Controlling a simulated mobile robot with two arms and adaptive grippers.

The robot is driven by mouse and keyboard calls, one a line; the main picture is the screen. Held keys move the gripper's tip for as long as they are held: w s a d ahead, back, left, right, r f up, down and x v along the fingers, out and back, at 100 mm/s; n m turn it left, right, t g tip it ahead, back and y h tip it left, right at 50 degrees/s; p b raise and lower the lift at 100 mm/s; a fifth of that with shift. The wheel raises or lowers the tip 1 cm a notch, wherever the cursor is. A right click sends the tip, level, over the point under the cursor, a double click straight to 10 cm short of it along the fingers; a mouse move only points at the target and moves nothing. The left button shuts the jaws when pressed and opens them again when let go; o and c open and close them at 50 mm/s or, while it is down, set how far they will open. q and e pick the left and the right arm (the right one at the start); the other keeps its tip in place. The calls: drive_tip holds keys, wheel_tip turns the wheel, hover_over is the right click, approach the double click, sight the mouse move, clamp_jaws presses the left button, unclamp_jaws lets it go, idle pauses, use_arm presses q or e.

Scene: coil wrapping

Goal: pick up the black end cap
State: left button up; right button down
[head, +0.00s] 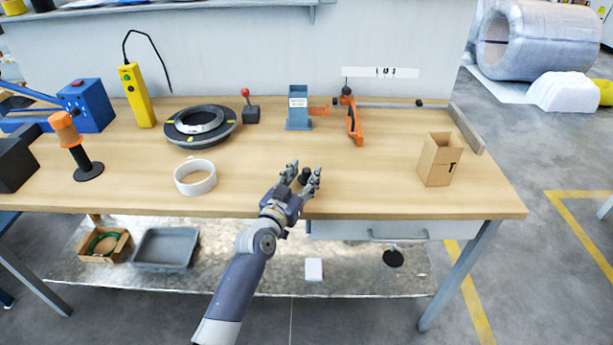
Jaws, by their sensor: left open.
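The small black end cap (304,177) sits on the wooden table near its front edge, in the middle of the head view. My left gripper (305,171) reaches in from below, with its fingers apart. The cap shows between the two fingers, and the gripper's near part may hide some of its lower side. I cannot tell whether either finger touches it. My right gripper is out of view.
A white tape roll (195,177) lies to the left, with a black ring-shaped coil (200,124) behind it. A cardboard box (439,160) stands on the right. A blue holder (299,108) and an orange tool (353,119) stand behind. The wood (370,185) right of the gripper is clear.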

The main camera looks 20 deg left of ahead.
use_arm(q)
drive_tip(key=shift+w+d+f, duration=0.1)
drive_tip(key=shift+w+d, duration=0.05)
drive_tip(key=shift+w, duration=0.95)
drive_tip(key=c, duration=0.5)
drive_tip(key=shift+o, duration=0.2)
